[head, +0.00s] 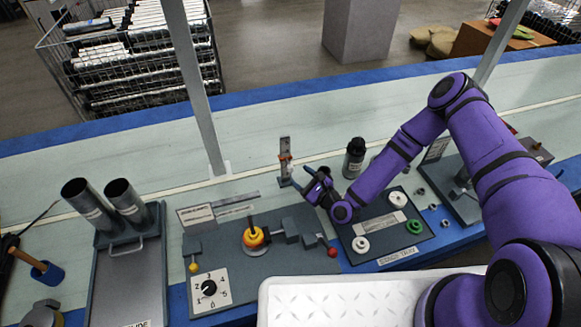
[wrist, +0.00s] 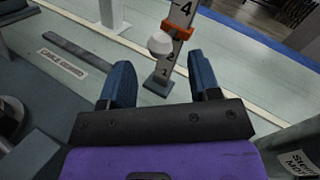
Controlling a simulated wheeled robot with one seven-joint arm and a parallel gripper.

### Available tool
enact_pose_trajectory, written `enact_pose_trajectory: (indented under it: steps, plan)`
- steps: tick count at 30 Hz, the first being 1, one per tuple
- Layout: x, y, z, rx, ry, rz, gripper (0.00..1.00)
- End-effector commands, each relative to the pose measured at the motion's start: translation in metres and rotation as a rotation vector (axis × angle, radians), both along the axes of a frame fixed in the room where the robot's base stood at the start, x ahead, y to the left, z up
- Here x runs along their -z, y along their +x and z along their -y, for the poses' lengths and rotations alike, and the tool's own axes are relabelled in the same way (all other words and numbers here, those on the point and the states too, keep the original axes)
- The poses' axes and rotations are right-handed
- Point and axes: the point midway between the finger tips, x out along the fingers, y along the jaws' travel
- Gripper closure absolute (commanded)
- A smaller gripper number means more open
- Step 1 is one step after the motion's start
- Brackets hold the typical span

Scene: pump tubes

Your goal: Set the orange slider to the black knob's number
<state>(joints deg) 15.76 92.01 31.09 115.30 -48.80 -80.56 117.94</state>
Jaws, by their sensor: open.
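The orange slider (head: 285,157) sits on an upright grey scale post (head: 285,174) at the back of the bench. In the wrist view the orange slider (wrist: 179,30) lies between the marks 4 and 2, with a pale round knob (wrist: 160,43) on its front. My gripper (head: 304,180) is close in front of the post, open and empty. In the wrist view its two blue fingers (wrist: 160,62) are apart, with the post beyond them. The black knob (head: 208,288) is on a white numbered dial (head: 219,299) at the front left; its exact pointing is too small to tell.
A yellow-and-orange fitting (head: 254,237) and a red-tipped lever (head: 332,252) stand on the middle panel. A tray with white and green rings (head: 413,227) lies under my arm. Two dark tubes (head: 125,200) stand left.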

Motion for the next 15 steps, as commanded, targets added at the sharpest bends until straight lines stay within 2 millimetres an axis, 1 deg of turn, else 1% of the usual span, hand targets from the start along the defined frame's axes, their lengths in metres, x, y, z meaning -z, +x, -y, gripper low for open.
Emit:
enact_pose_trajectory:
  steps: [1, 6, 10, 15]
  plan:
    - [-0.001, 0.006, -0.008, -0.003, -0.001, 0.004, 0.43]
    - [-0.001, 0.027, -0.026, -0.001, -0.001, 0.003, 0.43]
    - [-0.001, 0.038, -0.035, -0.001, -0.002, 0.002, 0.43]
    - [0.000, 0.044, -0.041, 0.001, 0.000, 0.001, 0.43]
